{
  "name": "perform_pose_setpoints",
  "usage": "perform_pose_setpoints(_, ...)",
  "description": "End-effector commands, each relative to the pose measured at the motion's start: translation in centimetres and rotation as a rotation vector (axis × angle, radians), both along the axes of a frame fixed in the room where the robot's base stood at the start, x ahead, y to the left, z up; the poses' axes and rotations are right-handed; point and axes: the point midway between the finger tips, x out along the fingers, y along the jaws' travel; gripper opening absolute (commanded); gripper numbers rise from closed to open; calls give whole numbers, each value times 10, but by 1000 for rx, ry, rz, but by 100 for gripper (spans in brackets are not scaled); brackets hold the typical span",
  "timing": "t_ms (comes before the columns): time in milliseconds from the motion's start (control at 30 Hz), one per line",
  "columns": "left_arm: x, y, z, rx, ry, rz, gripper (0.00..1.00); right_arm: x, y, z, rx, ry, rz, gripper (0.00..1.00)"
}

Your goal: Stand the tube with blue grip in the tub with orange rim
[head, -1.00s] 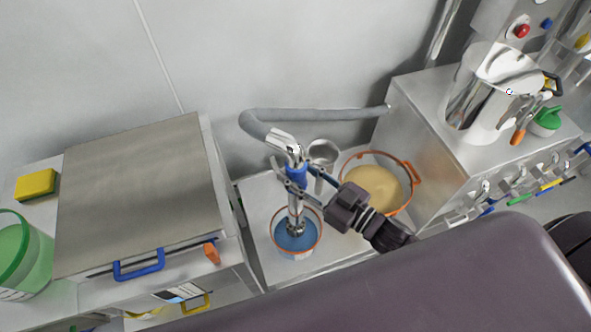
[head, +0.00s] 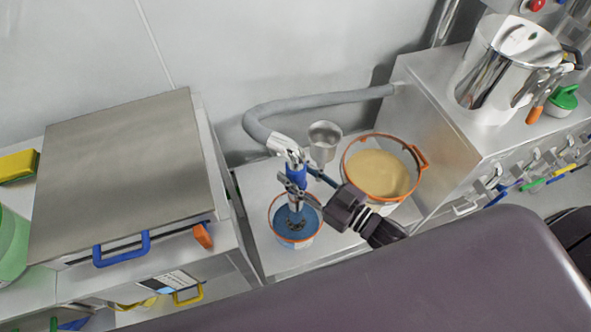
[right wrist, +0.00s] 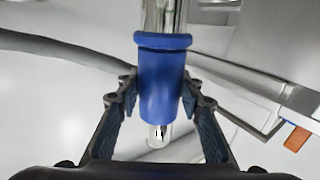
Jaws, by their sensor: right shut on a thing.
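The tube with blue grip (head: 296,174) is a shiny metal lance on a grey hose, held roughly upright. My right gripper (head: 292,187) is shut on it at the blue grip; the right wrist view shows the fingers on both sides of the blue grip (right wrist: 160,88). The tub with orange rim (head: 310,238) is a small round tub with blue contents, directly below. The tube's lower end is inside the rim; whether it touches the bottom is unclear. My left gripper is not in view.
A larger orange-rimmed tub of beige powder (head: 413,188) stands to the right, with a metal cup (head: 325,141) behind. The grey hose (head: 320,105) runs to the steel cabinet (head: 425,130). A flat-lidded steel unit (head: 130,170) stands at left.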

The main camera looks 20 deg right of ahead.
Motion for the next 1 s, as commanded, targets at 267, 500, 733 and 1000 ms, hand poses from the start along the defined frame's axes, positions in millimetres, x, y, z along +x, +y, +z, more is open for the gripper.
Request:
perform_pose_setpoints(267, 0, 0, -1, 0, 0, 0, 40, 1, 0, 0, 3, -4, 1, 0)
perform_pose_setpoints(500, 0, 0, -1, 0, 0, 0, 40, 1, 0, 0, 2, -3, 1, 53)
perform_pose_setpoints(733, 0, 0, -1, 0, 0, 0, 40, 0, 0, -3, -1, 3, 0, 55)
perform_pose_setpoints(1000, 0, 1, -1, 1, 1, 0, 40, -16, -10, -3, -1, 4, 1, 55)
